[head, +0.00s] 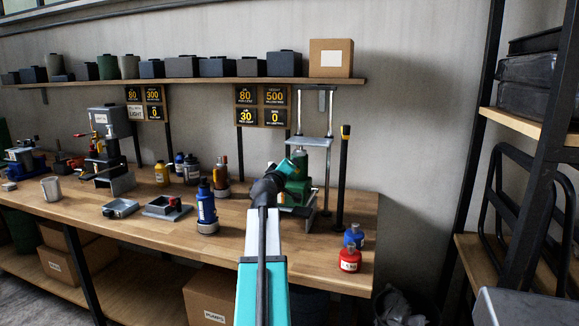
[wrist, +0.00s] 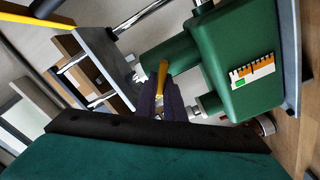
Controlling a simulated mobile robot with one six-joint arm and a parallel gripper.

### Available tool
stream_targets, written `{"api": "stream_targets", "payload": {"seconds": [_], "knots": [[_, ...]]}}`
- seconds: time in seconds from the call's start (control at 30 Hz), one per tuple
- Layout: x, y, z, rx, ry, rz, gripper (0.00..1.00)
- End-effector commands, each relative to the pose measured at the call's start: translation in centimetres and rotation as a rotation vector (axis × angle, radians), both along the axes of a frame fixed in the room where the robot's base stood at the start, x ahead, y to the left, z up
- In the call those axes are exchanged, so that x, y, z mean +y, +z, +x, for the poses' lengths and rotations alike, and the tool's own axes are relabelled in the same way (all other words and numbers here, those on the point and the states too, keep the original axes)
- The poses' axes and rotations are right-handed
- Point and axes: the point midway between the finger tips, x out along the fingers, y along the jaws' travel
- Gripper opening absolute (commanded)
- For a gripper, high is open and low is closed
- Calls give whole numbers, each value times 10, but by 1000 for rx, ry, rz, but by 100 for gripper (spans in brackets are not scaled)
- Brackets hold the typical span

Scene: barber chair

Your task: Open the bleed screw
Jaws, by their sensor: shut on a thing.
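A green hydraulic unit (head: 297,190) stands on the workbench in the head view, within a grey metal frame. Its green body (wrist: 240,60) fills the upper right of the wrist view and carries a ruler-like label. A small yellow-orange handle (wrist: 163,75), which looks like the bleed screw, sticks out beside the green cylinder. My gripper (wrist: 161,93) is shut on this handle, with its dark fingers around the lower part. In the head view my gripper (head: 272,184) reaches the unit's left side, and my arm hides part of it. The screw cannot be made out there.
A black post with a yellow top (head: 343,170) stands right of the frame. Red (head: 349,258) and blue (head: 354,236) bottles stand at the right front edge. A dark blue bottle (head: 206,205) and metal trays (head: 168,207) are left of my arm.

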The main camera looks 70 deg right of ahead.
Motion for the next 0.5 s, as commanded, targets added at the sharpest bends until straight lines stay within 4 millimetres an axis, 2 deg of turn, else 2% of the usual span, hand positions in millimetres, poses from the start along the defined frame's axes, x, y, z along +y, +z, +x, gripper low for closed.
{"api": "stream_targets", "payload": {"seconds": [0.03, 0.2, 0.5], "knots": [[0, 0, -5, 27, -10, 1, 0], [0, -2, -5, 83, -12, 0, 0], [1, -5, -5, 105, -12, 1, 0]]}}
